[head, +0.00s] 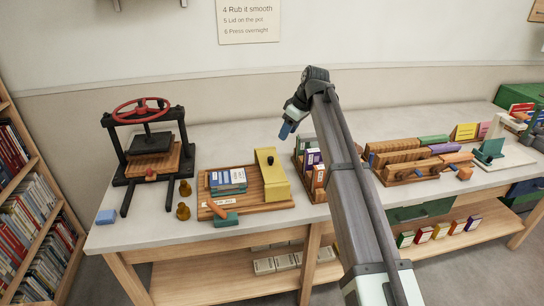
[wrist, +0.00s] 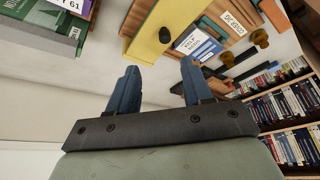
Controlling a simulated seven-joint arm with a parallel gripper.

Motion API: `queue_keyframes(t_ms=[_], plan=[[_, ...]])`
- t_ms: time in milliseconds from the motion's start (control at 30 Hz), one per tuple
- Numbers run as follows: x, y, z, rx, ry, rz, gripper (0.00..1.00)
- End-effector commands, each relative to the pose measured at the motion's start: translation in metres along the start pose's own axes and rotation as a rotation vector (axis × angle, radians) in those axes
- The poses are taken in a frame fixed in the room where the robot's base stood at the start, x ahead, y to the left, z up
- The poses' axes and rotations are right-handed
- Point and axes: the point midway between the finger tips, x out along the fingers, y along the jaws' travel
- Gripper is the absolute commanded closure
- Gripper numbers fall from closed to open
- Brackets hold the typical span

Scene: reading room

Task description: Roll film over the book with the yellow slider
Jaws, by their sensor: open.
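The yellow slider (head: 273,184), a block with a black knob, stands at the right end of a wooden board (head: 262,206) on the bench. It also shows in the wrist view (wrist: 160,28). A stack of books with a blue-and-white top book (head: 226,175) lies on the board left of the slider; that book also shows in the wrist view (wrist: 197,44). I cannot make out the film for certain. My gripper (head: 287,129) is open and empty, raised above and behind the slider, apart from it. Its blue fingers (wrist: 160,76) show in the wrist view.
A black press with a red wheel (head: 141,106) stands at left. Brown bottles (head: 184,211), an orange-handled tool (head: 215,208) and a green block (head: 226,219) lie near the board. Upright books in a rack (head: 316,172) stand close right of the slider. The bench behind the board is clear.

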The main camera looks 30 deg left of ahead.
Motion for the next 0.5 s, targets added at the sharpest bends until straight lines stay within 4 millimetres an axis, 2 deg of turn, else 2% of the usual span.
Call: queue_keyframes(t_ms=[100, 267, 500], plan=[[0.001, -0.008, -0.009, -0.011, -0.005, -0.001, 0.5], [0.013, -0.009, -0.01, -0.012, -0.006, -0.001, 0.5], [0.052, -0.009, -0.01, -0.012, -0.006, -0.002, 0.5]])
